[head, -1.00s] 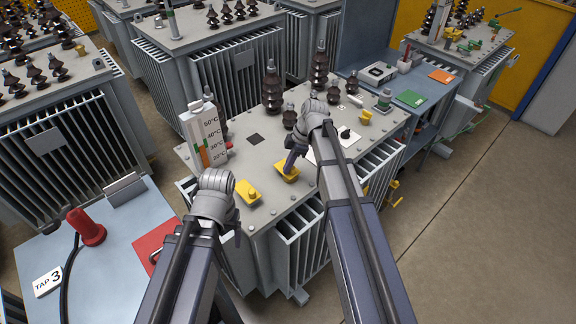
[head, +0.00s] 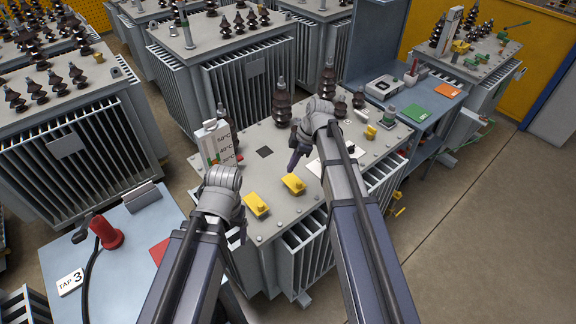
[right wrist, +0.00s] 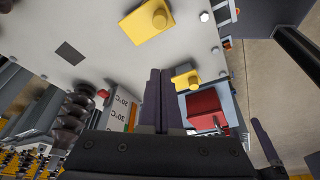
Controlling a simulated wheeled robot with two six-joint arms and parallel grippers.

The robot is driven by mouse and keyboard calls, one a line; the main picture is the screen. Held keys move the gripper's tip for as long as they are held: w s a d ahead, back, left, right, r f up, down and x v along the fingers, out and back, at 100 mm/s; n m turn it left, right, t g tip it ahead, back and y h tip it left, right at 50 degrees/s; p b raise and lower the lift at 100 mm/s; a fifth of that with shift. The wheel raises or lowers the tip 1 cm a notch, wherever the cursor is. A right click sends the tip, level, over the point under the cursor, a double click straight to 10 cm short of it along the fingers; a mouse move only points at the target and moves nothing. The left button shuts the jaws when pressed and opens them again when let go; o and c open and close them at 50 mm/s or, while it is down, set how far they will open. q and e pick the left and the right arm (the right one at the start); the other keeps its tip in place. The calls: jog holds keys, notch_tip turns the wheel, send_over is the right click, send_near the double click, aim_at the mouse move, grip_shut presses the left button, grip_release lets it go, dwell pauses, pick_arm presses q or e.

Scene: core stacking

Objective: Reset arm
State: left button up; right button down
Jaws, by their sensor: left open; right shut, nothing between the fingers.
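My left arm comes in from the left in the head view, and its gripper (head: 243,232) hangs over the near edge of the central transformer (head: 264,172); its fingers are mostly hidden by the wrist. My right gripper (head: 294,163) points down above the transformer's top plate, behind a yellow block (head: 293,184). In the right wrist view its two dark fingers (right wrist: 159,95) are together with nothing between them. A second yellow block (head: 256,204) sits near the plate's front edge.
A white temperature gauge (head: 217,141) and dark insulators (head: 282,100) stand on the plate. At left a blue-grey table (head: 130,255) carries a red handle (head: 106,233) and a "TAP 3" card (head: 71,280). A blue bench (head: 440,82) stands at right. Open floor (head: 475,220) lies further right.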

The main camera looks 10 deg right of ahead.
pick_arm(q)
jog(key=shift+r, duration=0.6)
pick_arm(e)
jog(key=shift+d+r, duration=0.25)
jog(key=shift+r, duration=0.35)
pick_arm(q)
jog(key=shift+f+b, duration=0.65)
jog(key=shift+f, duration=0.2)
pick_arm(e)
jog(key=s+a+f+m+h, duration=0.1)
jog(key=s+a+m, duration=0.4)
jog(key=s, duration=0.5)
jog(key=s+a+f+m+h, duration=0.1)
jog(key=s+a+m+h, duration=0.3)
jog(key=s+m, duration=0.3)
jog(key=s+a, duration=0.1)
jog(key=s, duration=0.2)
jog(key=shift+s+f+g, duration=0.3)
jog(key=shift+f+g, duration=0.1)
